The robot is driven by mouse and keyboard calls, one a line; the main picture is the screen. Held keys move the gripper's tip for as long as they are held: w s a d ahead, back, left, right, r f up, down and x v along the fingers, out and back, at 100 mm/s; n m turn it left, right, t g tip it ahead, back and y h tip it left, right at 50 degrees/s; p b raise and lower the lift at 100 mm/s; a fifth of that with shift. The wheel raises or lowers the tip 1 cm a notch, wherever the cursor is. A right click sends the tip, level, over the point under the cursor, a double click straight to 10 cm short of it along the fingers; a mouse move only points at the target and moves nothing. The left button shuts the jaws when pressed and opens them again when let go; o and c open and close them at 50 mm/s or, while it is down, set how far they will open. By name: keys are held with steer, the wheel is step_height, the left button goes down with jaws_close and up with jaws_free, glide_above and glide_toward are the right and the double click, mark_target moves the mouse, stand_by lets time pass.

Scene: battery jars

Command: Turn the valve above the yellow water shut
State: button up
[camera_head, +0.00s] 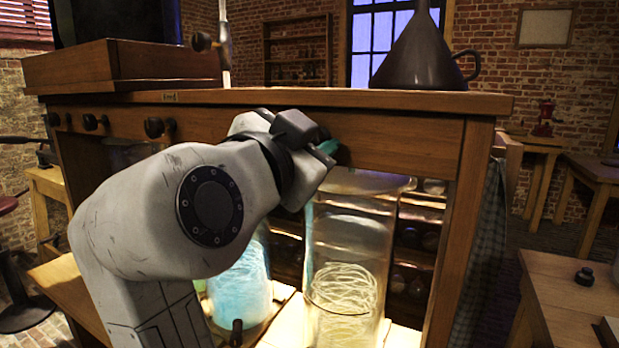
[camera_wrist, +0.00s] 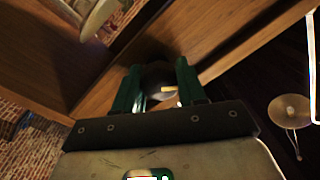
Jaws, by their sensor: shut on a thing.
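A glass jar with yellowish water and pale coils (camera_head: 342,290) stands in the wooden bench under its front beam. A jar of blue water (camera_head: 240,285) stands to its left, partly behind my arm. My gripper (camera_head: 328,148) is at the beam just above the yellow jar. In the wrist view, its green fingers (camera_wrist: 159,88) are shut on a dark round valve knob (camera_wrist: 158,78) with a small pale mark. The fingers stand on either side of the knob. In the head view, my wrist and gripper hide the valve.
More dark valve knobs (camera_head: 155,127) line the beam to the left. A dark funnel (camera_head: 425,55) stands on the bench top (camera_head: 300,97). A checked cloth (camera_head: 487,225) hangs at the bench's right side. Another table (camera_head: 560,290) stands at the lower right.

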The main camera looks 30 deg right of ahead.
steer(key=m+b, duration=0.5)
steer(key=shift+f, duration=0.3)
steer(key=shift+r+m+g+h+b, duration=0.15)
steer(key=shift+m+g+h+b, duration=0.25)
steer(key=shift+m+b, duration=2)
steer(key=shift+m+p, duration=0.3)
steer(key=shift+m, duration=0.1)
steer(key=o, duration=1)
steer(key=shift+o, duration=0.2)
steer(key=shift+r, duration=0.2)
